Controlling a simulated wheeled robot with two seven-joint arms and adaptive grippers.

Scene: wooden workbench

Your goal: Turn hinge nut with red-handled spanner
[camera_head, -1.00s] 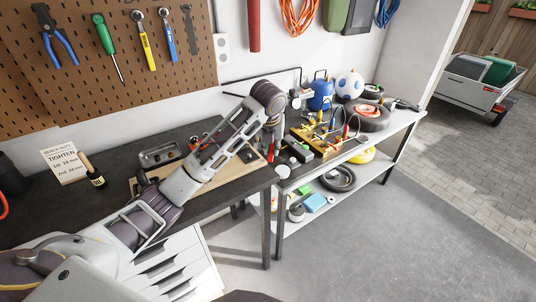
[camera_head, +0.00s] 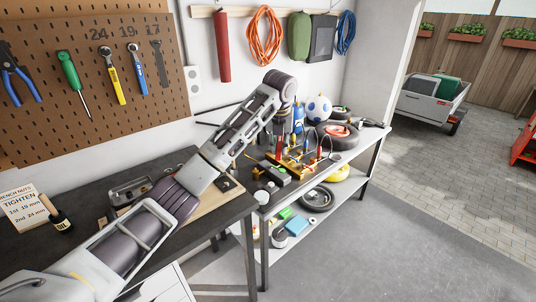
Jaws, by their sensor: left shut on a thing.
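My left gripper (camera_head: 280,138) is small and dark at the near side of the second bench. It is shut on a red thing (camera_head: 278,150), seemingly the red-handled spanner, pointing down. The spanner's jaw is too small to make out. A yellow fixture (camera_head: 293,165) with red-handled parts stands on that bench just below and beside the gripper. I cannot pick out the hinge nut, or tell whether the spanner touches anything. My right gripper is not in view.

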